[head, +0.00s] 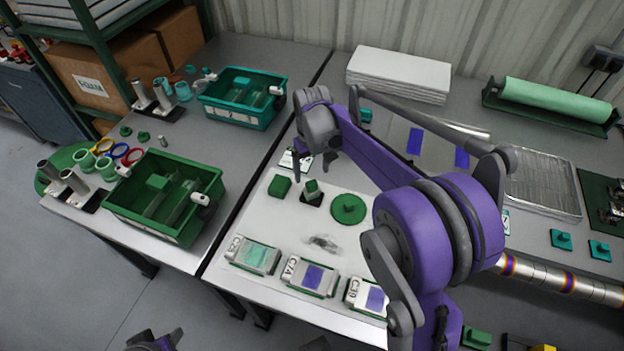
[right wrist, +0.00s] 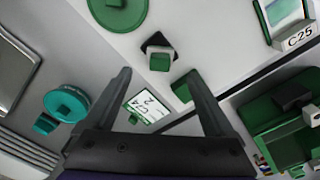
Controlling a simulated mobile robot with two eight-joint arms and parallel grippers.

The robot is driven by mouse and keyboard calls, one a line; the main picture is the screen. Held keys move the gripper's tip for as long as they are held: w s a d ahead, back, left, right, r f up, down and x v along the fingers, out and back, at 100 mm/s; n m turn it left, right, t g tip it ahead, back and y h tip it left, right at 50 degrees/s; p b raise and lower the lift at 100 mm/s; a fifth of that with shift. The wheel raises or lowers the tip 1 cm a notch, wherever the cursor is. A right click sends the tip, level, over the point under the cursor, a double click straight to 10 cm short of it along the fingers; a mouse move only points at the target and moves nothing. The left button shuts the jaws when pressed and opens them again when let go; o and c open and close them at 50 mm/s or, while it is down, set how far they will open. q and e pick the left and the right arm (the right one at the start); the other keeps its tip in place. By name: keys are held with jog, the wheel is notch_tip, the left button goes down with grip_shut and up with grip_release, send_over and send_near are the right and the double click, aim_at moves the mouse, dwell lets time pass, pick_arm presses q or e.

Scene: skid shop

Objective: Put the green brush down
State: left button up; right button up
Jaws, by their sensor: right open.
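A small green block on a black base (head: 312,193) stands on the white mat (head: 258,217); it looks like the green brush, though its bristles cannot be made out. It also shows in the right wrist view (right wrist: 159,61), just beyond my fingertips. My right gripper (head: 312,163) is open and empty above the mat, close over this block; its two fingers (right wrist: 158,76) are spread apart. A square green block (head: 279,186) lies to the left and a round green piece with a knob (head: 348,208) to the right. At the bottom edge, part of my left arm shows; its jaws cannot be made out.
Several labelled trays (head: 252,255) line the mat's front edge. A green crate (head: 165,198) and a teal crate (head: 243,98) stand to the left. A small card (right wrist: 148,106) lies below the right gripper. White sheets (head: 398,74) are stacked behind.

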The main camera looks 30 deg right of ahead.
aim_at(312, 183)
notch_tip(312, 183, up, 5)
jog(key=s+a+r+t, duration=0.1)
jog(key=s+a+t, duration=0.1)
jog(key=s+a, duration=0.6)
jog(key=s+a+f+t, duration=0.1)
jog(key=s+f, duration=0.1)
jog(key=s, duration=0.5)
jog(key=s+a+f+n+t, duration=0.1)
jog(key=s+f+t, duration=0.1)
jog(key=s, duration=0.5)
jog(key=shift+s+a+f, duration=0.15)
jog(key=shift+s+f, duration=0.15)
jog(key=shift+f, duration=0.5)
notch_tip(312, 183, up, 6)
jog(key=w+p, duration=0.1)
jog(key=p, duration=0.4)
jog(key=shift+w, duration=0.15)
jog(key=shift+w+f, duration=0.1)
jog(key=shift+w, duration=0.05)
